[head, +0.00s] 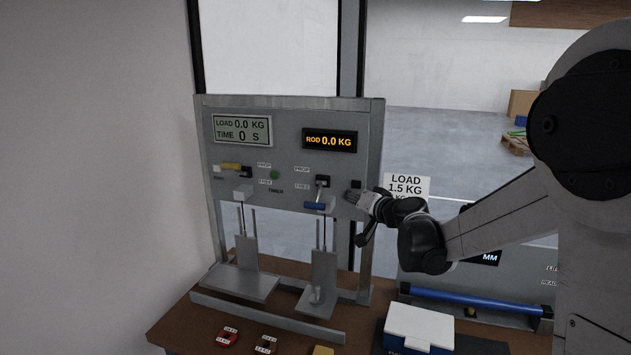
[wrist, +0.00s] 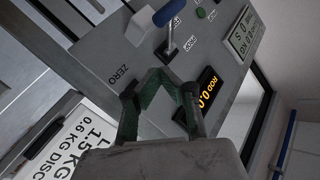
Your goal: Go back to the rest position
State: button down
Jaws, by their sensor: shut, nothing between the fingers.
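My gripper (head: 353,196) is in front of the right side of the grey test panel (head: 290,221), close to a small dark square (head: 356,184) below the amber display. I cannot tell whether it touches the panel. In the wrist view my gripper's dark green fingers (wrist: 160,80) are closed with nothing held, near the printed word ZERO. My arm reaches in from the right of the head view.
The grey display (head: 241,129) reads load 0.0 KG and time 0 S; the amber display (head: 330,141) reads rod 0.0 KG. A blue-handled lever (head: 319,206), load sign (head: 407,188), blue bar (head: 475,301) and white-lidded box (head: 418,326) are near my arm.

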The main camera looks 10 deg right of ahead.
jog(key=s+a+n+g+h+b, duration=0.1)
jog(key=s+a+n+g+b, duration=0.2)
jog(key=s, duration=1.8)
jog(key=s+d+f+g+h, duration=0.1)
jog(key=s+f, duration=0.2)
jog(key=s, duration=0.4)
jog(key=s+d+f+g+h+b, duration=0.1)
jog(key=s+f, duration=0.3)
jog(key=s, duration=0.4)
jog(key=s+d+f+g+h, duration=0.2)
jog(key=s+f+h, duration=0.1)
jog(key=s, duration=0.5)
jog(key=shift+s+d+f+g+b, duration=0.2)
jog(key=shift+f+g+b, duration=0.2)
jog(key=shift+f, duration=0.3)
